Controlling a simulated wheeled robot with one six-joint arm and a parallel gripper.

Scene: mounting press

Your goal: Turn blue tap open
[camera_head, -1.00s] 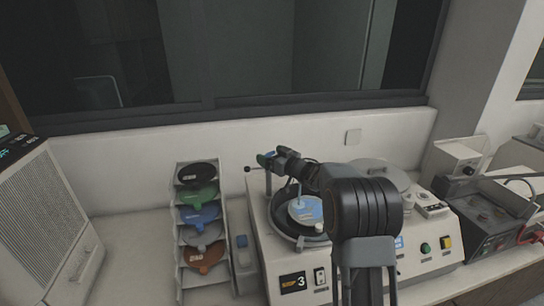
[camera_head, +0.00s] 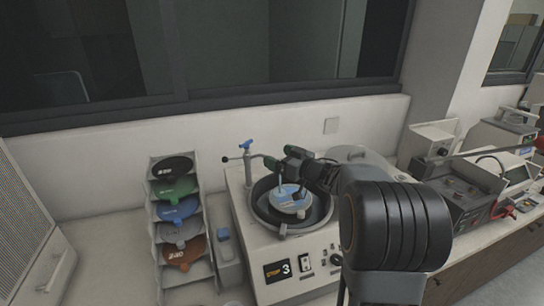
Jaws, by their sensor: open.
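The blue tap (camera_head: 246,144) is a small blue handle on top of a grey post at the back left of the polishing machine (camera_head: 262,251). My gripper (camera_head: 285,162) is above the machine's bowl, to the right of the tap and apart from it. Its dark fingers with green parts point left and are open, with nothing visible between them. My dark arm comes in from the lower right and hides part of the machine. A round blue and white disc (camera_head: 290,201) sits in the bowl below my gripper.
A rack (camera_head: 157,232) of coloured discs stands left of the machine. A black-knobbed lever (camera_head: 225,159) sticks out left of the tap post. A grey instrument with cables (camera_head: 463,183) stands at the right. The wall and window sill lie behind.

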